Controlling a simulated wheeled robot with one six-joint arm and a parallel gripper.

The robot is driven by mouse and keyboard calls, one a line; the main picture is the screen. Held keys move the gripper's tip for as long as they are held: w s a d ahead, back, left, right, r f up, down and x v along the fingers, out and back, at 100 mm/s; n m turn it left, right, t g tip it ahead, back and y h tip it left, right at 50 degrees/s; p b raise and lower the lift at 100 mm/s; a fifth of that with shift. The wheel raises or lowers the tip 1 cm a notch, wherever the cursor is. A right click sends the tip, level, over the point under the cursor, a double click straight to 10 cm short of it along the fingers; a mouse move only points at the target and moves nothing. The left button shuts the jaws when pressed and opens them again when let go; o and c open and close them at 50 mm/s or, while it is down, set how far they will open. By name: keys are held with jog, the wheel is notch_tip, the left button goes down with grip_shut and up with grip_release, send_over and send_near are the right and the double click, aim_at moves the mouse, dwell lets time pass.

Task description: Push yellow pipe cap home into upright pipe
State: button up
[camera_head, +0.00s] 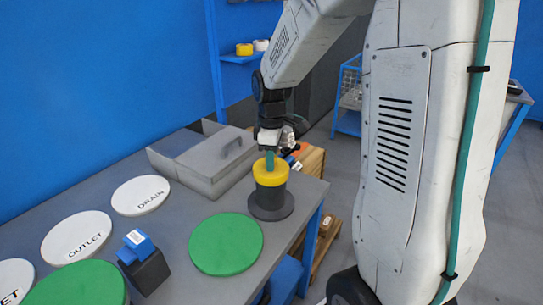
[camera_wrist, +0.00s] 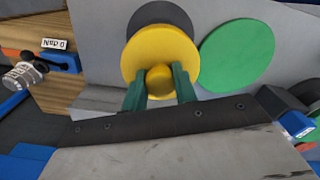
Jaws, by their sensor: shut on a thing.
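The yellow pipe cap (camera_head: 270,171) sits at the top of the dark upright pipe (camera_head: 270,196), which stands on a round flange on the table. In the wrist view the cap (camera_wrist: 160,52) is a yellow disc with a round knob. My gripper (camera_head: 270,160) is right above the cap, pointing down. Its green fingers (camera_wrist: 160,88) are shut on the cap's knob. The dark flange (camera_wrist: 160,14) shows behind the cap. The cap hides the pipe's mouth, so I cannot tell how deep it sits.
A grey lidded box (camera_head: 205,158) stands behind the pipe. A green disc (camera_head: 226,244) lies in front, with white discs marked DRAIN (camera_head: 140,195) and OUTLET (camera_head: 76,237) to the left. A black block with a blue top (camera_head: 143,262) stands near the front. The table's right edge is close.

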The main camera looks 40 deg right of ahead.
jog(key=shift+f, duration=0.65)
jog(key=o, duration=1.1)
jog(key=shift+c, duration=0.2)
jog(key=shift+r, duration=0.15)
notch_tip(320, 180, up, 8)
jog(key=shift+f, duration=0.2)
